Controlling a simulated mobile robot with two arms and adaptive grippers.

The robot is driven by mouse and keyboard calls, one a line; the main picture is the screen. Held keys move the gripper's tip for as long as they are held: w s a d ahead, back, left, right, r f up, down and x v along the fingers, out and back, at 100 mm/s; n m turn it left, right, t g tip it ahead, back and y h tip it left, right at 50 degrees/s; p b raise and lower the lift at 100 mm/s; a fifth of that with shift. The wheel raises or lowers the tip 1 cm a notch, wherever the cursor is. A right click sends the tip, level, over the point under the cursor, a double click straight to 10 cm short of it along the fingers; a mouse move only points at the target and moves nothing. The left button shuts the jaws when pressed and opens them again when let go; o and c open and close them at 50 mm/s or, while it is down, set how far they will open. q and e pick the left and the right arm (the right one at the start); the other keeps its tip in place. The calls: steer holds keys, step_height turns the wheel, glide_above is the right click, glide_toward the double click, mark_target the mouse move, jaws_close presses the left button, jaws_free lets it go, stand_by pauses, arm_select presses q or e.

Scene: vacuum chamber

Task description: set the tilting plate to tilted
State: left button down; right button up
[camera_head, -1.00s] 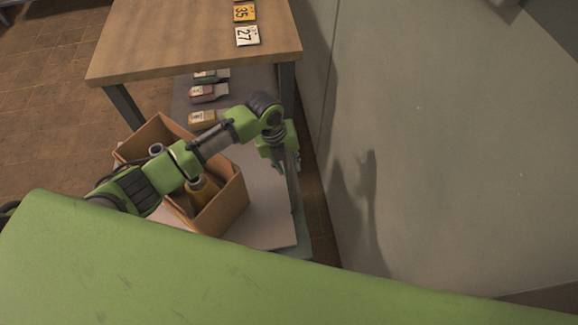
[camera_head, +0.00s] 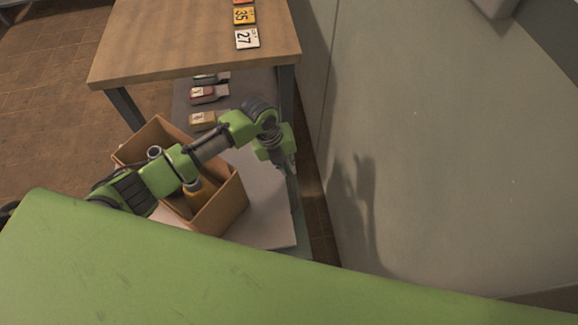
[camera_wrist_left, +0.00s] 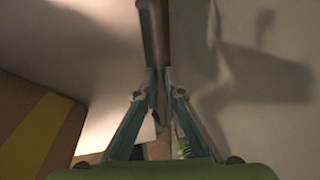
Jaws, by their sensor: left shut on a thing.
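The tilting plate appears to be the pale flat panel (camera_head: 268,205) beside and partly behind the open cardboard box in the head view. I cannot tell its angle clearly. My left gripper (camera_head: 291,188) reaches down at the panel's right edge, its fingertips small and partly hidden. In the left wrist view the left gripper (camera_wrist_left: 160,78) is shut on a thin edge, and a pale surface (camera_wrist_left: 108,45) that looks like the same panel extends to the left of it. My right gripper is not in view.
A wooden table (camera_head: 190,40) with number cards (camera_head: 246,39) is behind. A grey wall (camera_head: 430,150) rises close on the right.

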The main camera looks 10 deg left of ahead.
arm_select(q)
steer(key=s+a+r+h+p, duration=0.1)
steer(key=a+r+p, duration=0.2)
steer(key=r, duration=0.5)
steer(key=s+a+r+t+h+p, duration=0.1)
steer(key=a+r+p, duration=0.2)
steer(key=r+p, duration=0.3)
step_height(320, 180, up, 3)
steer(key=shift+r, duration=0.1)
steer(key=c, duration=2.4)
jaws_free()
steer(key=shift+s+d+f, duration=0.1)
steer(key=shift+s+f, duration=0.05)
steer(key=shift+f, duration=0.3)
steer(key=shift+o, duration=1.3)
steer(key=shift+f, duration=0.1)
steer(key=v, duration=1.2)
steer(key=shift+f, duration=0.1)
